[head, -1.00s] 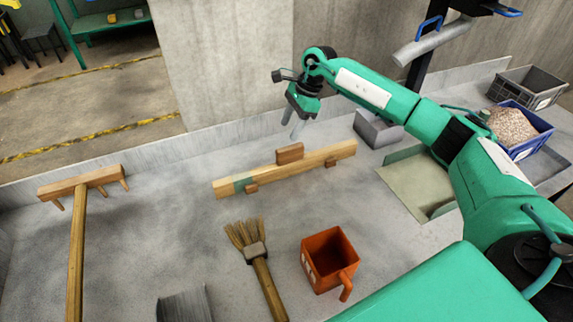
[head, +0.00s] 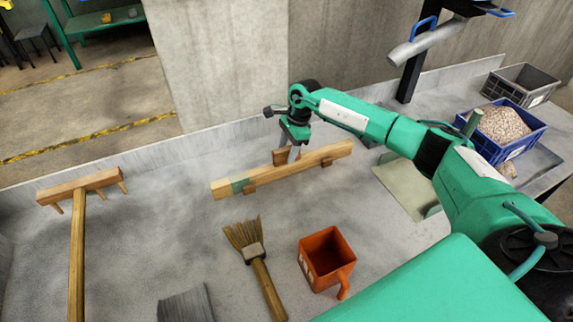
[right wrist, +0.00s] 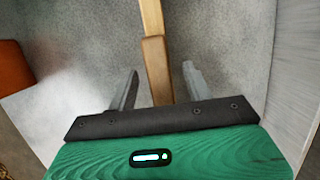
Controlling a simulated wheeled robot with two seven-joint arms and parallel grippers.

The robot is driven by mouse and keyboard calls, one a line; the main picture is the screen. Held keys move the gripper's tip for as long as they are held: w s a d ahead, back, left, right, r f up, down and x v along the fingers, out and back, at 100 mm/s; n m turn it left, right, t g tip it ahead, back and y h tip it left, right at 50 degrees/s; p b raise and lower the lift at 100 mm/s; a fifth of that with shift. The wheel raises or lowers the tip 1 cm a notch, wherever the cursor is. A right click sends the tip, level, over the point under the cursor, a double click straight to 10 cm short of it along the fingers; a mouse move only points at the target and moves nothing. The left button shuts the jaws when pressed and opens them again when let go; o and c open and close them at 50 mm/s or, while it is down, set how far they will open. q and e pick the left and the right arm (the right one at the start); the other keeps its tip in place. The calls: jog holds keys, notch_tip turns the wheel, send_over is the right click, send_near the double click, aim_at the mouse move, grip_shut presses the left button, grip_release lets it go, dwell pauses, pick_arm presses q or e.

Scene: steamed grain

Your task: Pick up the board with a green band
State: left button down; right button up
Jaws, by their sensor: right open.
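The board with a green band (head: 318,162) is a long pale wooden bar lying slantwise on the grey table, with the green band near its left end. A short wooden handle block (head: 280,157) rises from its far side at the middle. My right gripper (head: 294,155) points down at the board's middle, beside the block, and partly hides it. In the right wrist view the open fingers (right wrist: 161,70) stand on either side of a wooden piece (right wrist: 157,75); I cannot tell whether they touch it. My left gripper is not in view.
An orange-red scoop box (head: 327,260) and a hand brush (head: 254,250) lie in front of the board. A wooden rake (head: 77,240) lies at left. A blue crate of grain (head: 530,130) and a grey crate (head: 520,82) stand at right. A low wall runs behind.

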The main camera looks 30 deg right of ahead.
jog(key=x, duration=0.3)
jog(key=shift+a, duration=0.1)
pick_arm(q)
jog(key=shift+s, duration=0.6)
pick_arm(e)
grip_shut()
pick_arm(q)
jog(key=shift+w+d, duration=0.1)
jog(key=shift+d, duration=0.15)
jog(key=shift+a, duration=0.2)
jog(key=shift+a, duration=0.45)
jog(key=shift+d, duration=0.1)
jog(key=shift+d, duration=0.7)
pick_arm(e)
jog(key=shift+r, duration=0.1)
